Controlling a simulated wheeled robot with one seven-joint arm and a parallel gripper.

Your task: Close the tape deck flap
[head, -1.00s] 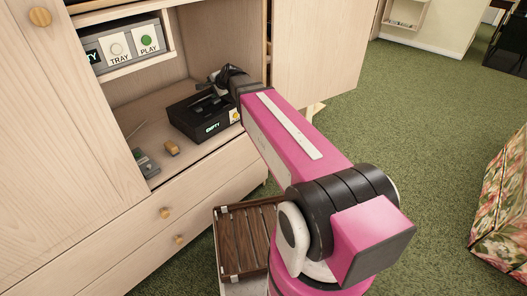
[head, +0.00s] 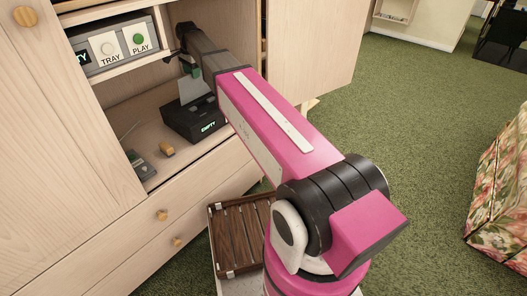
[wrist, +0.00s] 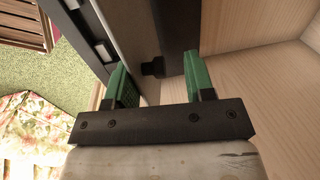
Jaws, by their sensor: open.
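The black tape deck (head: 192,121) stands on the cabinet shelf, with a green EMPTY display on its front. A grey panel that looks like its flap (head: 195,90) stands raised above the deck's top. My gripper (head: 187,66) is just above and behind this panel, partly hidden by my arm. In the wrist view my gripper (wrist: 155,62) is open, its two green fingers wide apart. A pale strip, likely the flap (wrist: 122,35), runs by the left finger; I cannot tell whether they touch. My arm hides the deck's right end.
A grey unit (head: 123,43) with TRAY and PLAY buttons sits on the upper shelf. A small wooden block (head: 167,150) and a small grey device (head: 142,166) lie left of the deck. An open cabinet door (head: 310,45) stands to the right. A slatted wooden tray (head: 238,232) is below.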

